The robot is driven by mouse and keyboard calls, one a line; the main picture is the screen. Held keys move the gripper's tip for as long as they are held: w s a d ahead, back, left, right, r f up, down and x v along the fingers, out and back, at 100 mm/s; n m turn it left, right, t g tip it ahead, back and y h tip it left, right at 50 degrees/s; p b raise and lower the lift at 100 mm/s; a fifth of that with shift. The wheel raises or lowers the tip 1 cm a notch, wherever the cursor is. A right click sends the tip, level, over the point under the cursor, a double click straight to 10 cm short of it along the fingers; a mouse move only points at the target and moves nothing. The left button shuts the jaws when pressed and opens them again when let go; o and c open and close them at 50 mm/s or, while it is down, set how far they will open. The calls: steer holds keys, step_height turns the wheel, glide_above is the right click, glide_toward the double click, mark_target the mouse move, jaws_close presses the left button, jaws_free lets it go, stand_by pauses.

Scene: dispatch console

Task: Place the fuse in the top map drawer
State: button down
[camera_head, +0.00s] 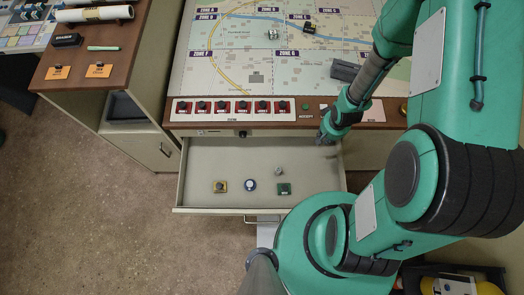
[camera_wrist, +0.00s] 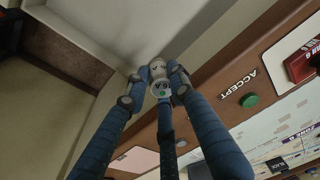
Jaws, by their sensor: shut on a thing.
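My gripper (camera_head: 329,137) is over the back right part of the open top map drawer (camera_head: 205,160), close to the console's front edge. In the wrist view its blue fingers are shut on a small pale, rounded thing with a greenish marked face, which I take to be the fuse (camera_wrist: 158,76). The fingers partly cover it. In the head view I cannot make the fuse out clearly at the gripper. The drawer is pulled well out, and its right end is partly hidden by my arm.
Red switches (camera_head: 240,107) line the console front, with a green button (camera_head: 306,106) nearby.

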steer(key=s+f+n+b, duration=0.3)
steer(key=f+n+b, duration=0.1)
steer(key=f, duration=0.3)
steer(key=s+f+n+y+b, duration=0.1)
steer(key=s+f+n+b, duration=0.2)
steer(key=f+n, duration=0.3)
steer(key=shift+f+g+b, duration=0.4)
steer(key=shift+f+b, duration=0.4)
steer(key=shift+f, duration=0.1)
steer(key=b, duration=0.1)
glide_above(312, 168)
steer(key=shift+s+d+f, duration=0.15)
steer(key=shift+f, duration=0.95)
steer(key=shift+s+d+f, duration=0.1)
steer(key=shift+f, duration=1)
steer(key=shift+f, duration=0.1)
steer(key=shift+f+b, duration=0.65)
steer(key=shift+f, duration=1.05)
steer(key=shift+f, duration=0.1)
